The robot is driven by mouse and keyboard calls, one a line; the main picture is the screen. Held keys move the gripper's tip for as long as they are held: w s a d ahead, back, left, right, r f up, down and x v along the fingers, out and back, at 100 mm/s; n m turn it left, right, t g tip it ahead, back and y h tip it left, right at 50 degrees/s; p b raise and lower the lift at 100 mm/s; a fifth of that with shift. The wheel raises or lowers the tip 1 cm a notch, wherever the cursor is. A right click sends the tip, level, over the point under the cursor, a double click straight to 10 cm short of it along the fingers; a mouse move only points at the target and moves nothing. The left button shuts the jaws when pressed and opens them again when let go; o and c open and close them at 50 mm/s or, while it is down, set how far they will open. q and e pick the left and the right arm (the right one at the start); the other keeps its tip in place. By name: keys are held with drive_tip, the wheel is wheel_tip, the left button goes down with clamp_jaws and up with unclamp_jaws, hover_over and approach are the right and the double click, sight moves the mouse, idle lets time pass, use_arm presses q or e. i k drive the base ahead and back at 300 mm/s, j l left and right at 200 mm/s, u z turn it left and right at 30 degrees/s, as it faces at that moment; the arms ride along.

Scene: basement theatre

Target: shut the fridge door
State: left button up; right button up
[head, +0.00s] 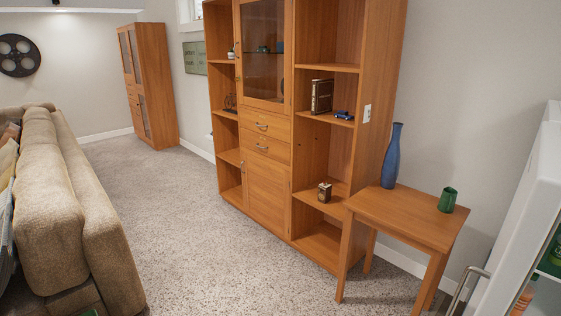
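The white fridge door (518,215) is at the right edge of the head view and is cut off by the frame. It stands open, with its inner side showing at the far right. A metal handle (468,289) sticks out on its left side, low in the frame. Bottles and a green item (553,256) show at the lower right corner, on the inner side of the door. The rest of the fridge is out of view. Neither of my grippers is in view.
A small wooden table (405,213) stands left of the door, holding a blue vase (391,157) and a green cup (447,200). A tall wooden cabinet (268,190) is behind it. A beige sofa (75,205) is at left. Carpet (195,230) between is clear.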

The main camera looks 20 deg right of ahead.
sight(534, 216)
drive_tip(key=i+z, duration=0.1)
drive_tip(key=z, duration=0.3)
drive_tip(key=i+z, duration=0.1)
drive_tip(key=z, duration=0.25)
drive_tip(key=i+j+z, duration=0.1)
drive_tip(key=z, duration=0.3)
drive_tip(key=i+j+z, duration=0.1)
drive_tip(key=z, duration=0.25)
drive_tip(key=i+j+z, duration=0.1)
drive_tip(key=z, duration=0.25)
drive_tip(key=i+j+z, duration=0.2)
drive_tip(key=z, duration=0.15)
drive_tip(key=i+j+z, duration=0.2)
drive_tip(key=z, duration=0.2)
